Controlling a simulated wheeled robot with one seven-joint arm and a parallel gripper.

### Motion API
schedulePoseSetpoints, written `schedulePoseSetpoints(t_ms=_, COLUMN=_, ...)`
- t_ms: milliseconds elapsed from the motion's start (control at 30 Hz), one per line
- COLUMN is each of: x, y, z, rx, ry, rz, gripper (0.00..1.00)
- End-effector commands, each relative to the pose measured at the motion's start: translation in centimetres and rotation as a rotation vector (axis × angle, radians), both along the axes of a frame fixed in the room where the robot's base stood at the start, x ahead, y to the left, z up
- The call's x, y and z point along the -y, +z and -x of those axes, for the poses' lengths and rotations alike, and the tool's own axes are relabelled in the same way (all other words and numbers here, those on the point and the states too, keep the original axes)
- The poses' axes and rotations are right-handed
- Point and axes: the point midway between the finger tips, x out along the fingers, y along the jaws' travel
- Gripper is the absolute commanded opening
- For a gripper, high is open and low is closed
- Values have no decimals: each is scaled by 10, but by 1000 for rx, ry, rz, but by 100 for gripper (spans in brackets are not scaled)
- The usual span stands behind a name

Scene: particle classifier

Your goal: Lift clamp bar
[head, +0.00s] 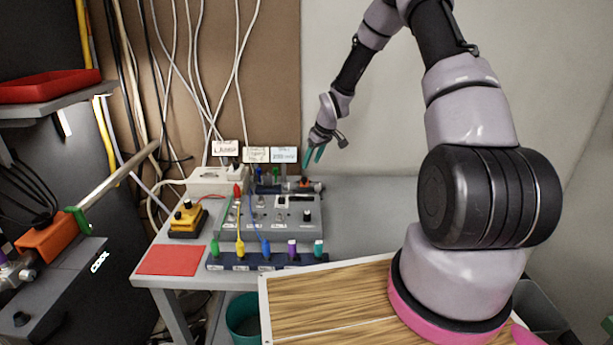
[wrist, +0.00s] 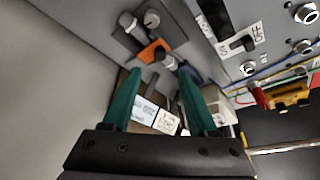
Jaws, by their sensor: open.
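A long pale metal bar (head: 118,175) sticks up at a slant on the far left in the head view, likely the clamp bar. Its lower end is at a green piece (head: 77,221) beside an orange block (head: 47,238) on a dark machine. Part of a pale bar also shows at the lower right edge of the wrist view (wrist: 285,147). My gripper (head: 314,155) has teal fingers and hangs above the back right of the bench, far to the right of the bar. In the wrist view my gripper (wrist: 160,72) is open, with nothing held between the fingers.
A grey control box (head: 270,215) with knobs and cables stands on the bench, with label cards (head: 255,154) behind. A yellow-and-black box (head: 187,218), red mat (head: 168,260) and plug rack (head: 265,261) are near. A red tray (head: 45,86) sits on a shelf above the bar.

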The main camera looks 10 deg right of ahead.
Motion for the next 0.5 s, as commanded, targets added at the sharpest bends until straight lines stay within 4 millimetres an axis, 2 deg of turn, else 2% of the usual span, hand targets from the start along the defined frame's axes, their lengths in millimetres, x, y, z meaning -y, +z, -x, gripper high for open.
schedulePoseSetpoints(t_ms=100, x=-6, y=-24, z=-7, rx=-4, ry=2, rz=0, gripper=59)
schedulePoseSetpoints(t_ms=300, x=-13, y=-56, z=-18, rx=-2, ry=-1, rz=0, gripper=59)
schedulePoseSetpoints(t_ms=500, x=-17, y=-72, z=-25, rx=-1, ry=0, rz=1, gripper=59)
